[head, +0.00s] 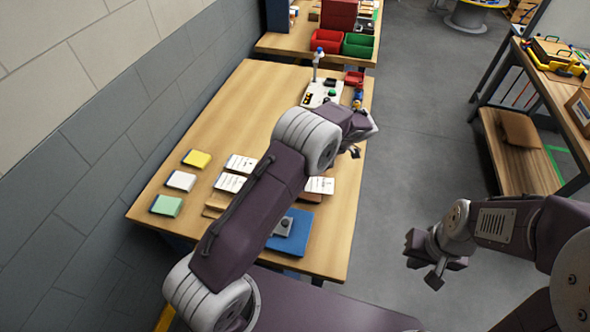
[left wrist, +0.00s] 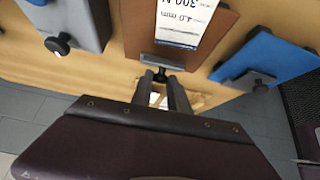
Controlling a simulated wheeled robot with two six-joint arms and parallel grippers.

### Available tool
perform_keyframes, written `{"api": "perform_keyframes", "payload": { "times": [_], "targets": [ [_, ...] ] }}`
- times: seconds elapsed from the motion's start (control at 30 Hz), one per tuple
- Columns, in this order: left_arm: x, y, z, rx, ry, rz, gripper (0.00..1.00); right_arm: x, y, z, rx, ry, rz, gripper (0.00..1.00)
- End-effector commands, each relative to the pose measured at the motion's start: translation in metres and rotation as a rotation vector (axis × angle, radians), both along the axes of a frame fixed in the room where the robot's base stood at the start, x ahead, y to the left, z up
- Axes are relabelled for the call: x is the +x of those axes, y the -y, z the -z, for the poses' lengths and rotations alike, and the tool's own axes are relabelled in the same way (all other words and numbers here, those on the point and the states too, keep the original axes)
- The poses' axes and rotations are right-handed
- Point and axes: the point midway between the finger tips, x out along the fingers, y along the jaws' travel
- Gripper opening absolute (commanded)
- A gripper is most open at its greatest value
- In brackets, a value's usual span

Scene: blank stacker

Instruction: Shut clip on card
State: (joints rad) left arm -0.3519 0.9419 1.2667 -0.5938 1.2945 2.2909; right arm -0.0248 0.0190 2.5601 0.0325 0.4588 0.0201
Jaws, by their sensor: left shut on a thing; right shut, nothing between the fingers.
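In the left wrist view, a brown board (left wrist: 137,20) holds a white printed card (left wrist: 183,22). The dark clip (left wrist: 175,63) lies across the board at the card's near edge. I cannot tell if it presses on the card. My left gripper (left wrist: 161,84) is shut on the clip's small black knob (left wrist: 160,74), at the board's near end. In the head view my left arm reaches over the table and hides part of the boards. My right gripper (head: 427,262) is shut and empty, over the floor right of the table.
Yellow, white and green pads (head: 167,205) lie at the table's left. A white device (head: 322,92) stands at the far end.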

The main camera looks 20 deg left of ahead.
Motion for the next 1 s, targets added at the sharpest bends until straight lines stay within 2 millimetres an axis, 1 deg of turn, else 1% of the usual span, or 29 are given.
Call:
{"api": "perform_keyframes", "payload": {
  "times": [0.03,0.3,0.5,0.7,1.0],
  "targets": [
    [0.001,0.004,0.01,0.043,-0.004,0.003,0.0,0.0,0.0,0.013,0.0,0.0,0.0,0.0],
    [0.002,0.017,0.019,0.282,-0.026,0.0,0.0,0.0,0.0,0.047,0.0,0.0,0.0,0.0],
    [0.002,0.023,0.024,0.422,-0.04,-0.001,0.0,0.0,0.0,0.071,0.0,0.0,0.0,0.0],
    [0.002,0.026,0.026,0.52,-0.051,-0.002,0.0,0.0,0.0,0.088,0.0,0.0,0.0,0.0],
    [0.002,0.028,0.026,0.585,-0.058,-0.001,0.0,0.0,0.0,0.098,0.0,0.0,0.0,0.0]
  ]
}}
